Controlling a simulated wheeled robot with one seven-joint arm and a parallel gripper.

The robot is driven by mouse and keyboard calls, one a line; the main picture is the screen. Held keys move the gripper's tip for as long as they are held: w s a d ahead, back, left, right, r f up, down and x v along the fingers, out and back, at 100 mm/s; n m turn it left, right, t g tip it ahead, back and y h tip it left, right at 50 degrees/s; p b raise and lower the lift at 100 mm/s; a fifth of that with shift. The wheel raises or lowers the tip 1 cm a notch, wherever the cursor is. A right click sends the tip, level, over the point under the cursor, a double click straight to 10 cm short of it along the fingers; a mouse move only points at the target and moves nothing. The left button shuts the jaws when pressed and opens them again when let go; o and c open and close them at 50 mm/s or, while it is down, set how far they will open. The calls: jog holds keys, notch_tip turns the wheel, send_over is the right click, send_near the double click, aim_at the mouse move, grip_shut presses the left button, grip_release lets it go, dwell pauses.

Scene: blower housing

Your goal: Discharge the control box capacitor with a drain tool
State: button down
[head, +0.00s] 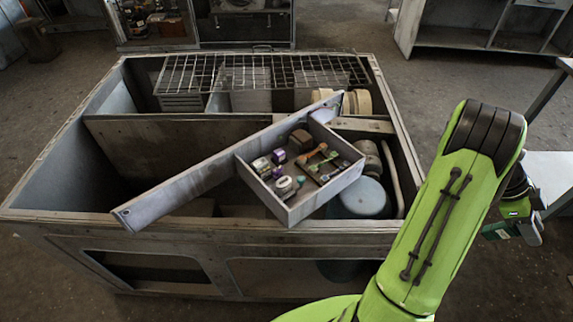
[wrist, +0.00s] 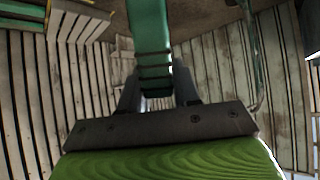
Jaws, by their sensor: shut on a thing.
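The control box (head: 320,204) is an open grey tray on a long grey beam across the blower housing. Inside are several small parts: purple-and-white blocks, a brown block, orange and green pieces, and a small pale cylinder with a teal end (head: 285,186). I cannot tell for sure which one is the capacitor. My gripper (wrist: 157,92) is shut on a green banded tool (wrist: 150,45), seemingly the drain tool; its far end runs out of the wrist view. In the head view my arm partly hides the gripper, which is right of the housing, well away from the box.
The open-topped metal housing (head: 160,222) has raised walls and a wire grille (head: 255,72) across its back. A blue-grey round canister (head: 366,198) sits beside the box. A pale table (head: 552,178) stands at the right. Wooden slats (wrist: 275,85) fill the wrist view's background.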

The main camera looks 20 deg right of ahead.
jog(key=shift+r+p, duration=1.8)
jog(key=shift+r, duration=1.45)
